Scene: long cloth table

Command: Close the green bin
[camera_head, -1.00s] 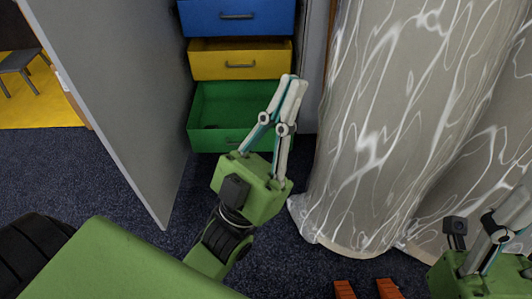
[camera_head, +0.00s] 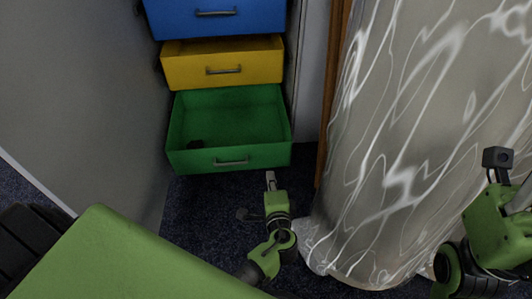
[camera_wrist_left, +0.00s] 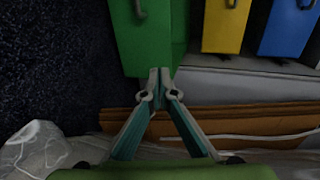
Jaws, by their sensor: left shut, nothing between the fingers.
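The green bin (camera_head: 245,158) is the lowest drawer of a stack. It is pulled out, with its inside showing and a handle on its front. My left gripper (camera_head: 270,180) is shut and empty, just in front of and below the right part of the bin's front. In the left wrist view, the shut fingertips (camera_wrist_left: 159,74) are at the lower edge of the green bin (camera_wrist_left: 150,45); I cannot tell if they touch it. My right gripper is mostly cut off at the right edge, with its wrist showing and its fingertips hidden.
A yellow drawer (camera_head: 190,73) and a blue drawer (camera_head: 190,20) sit above the green bin. A small dark object (camera_head: 196,143) lies inside the bin. A grey panel (camera_head: 80,90) stands left, and a cloth-covered table (camera_head: 400,130) stands close on the right.

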